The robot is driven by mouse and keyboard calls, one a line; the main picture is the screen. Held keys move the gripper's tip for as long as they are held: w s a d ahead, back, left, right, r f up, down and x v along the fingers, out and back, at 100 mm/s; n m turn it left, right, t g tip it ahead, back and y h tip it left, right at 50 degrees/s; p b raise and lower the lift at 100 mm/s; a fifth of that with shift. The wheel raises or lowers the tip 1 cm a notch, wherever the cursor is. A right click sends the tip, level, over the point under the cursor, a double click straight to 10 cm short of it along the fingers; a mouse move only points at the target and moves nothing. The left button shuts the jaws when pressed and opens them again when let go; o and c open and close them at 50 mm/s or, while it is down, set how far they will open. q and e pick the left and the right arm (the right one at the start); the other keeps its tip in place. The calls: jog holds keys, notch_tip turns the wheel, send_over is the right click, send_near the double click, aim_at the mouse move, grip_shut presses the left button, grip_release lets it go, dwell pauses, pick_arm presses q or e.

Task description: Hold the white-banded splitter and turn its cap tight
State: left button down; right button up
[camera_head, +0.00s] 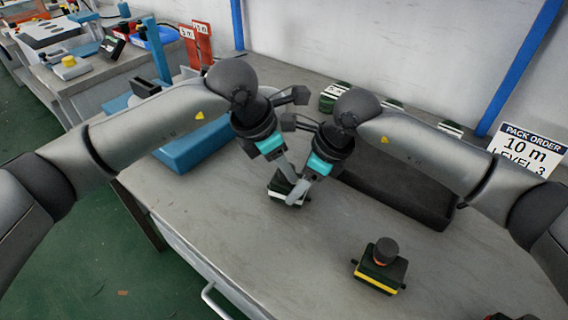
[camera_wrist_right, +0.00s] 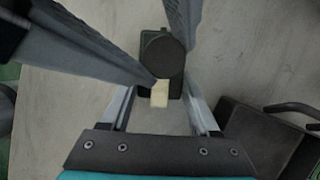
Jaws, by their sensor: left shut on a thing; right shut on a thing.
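The white-banded splitter (camera_head: 275,195) stands on the grey bench, partly hidden behind my fingers. In the right wrist view its white band (camera_wrist_right: 160,93) and round dark cap (camera_wrist_right: 161,55) show from above. My left gripper (camera_head: 290,184) comes in from the upper left, with its fingers at either side of the cap and shut on it. My right gripper (camera_head: 297,199) is lower, and its fingers run down beside the splitter's body and are shut on it. The right fingertips are partly hidden, so the exact contact is unclear.
A yellow-banded splitter (camera_head: 380,270) with a dark cap stands at the front right. A black tray (camera_head: 437,218) lies behind my right arm, and a blue tray (camera_head: 195,153) lies behind my left. A pack order sign (camera_head: 526,150) stands at the right. The front middle of the bench is clear.

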pick_arm(q)
jog(key=c, duration=0.7)
grip_release()
jog(key=shift+r, duration=0.1)
jog(key=v, duration=1.2)
jog(key=shift+d, duration=0.1)
pick_arm(e)
jog(key=o, duration=1.5)
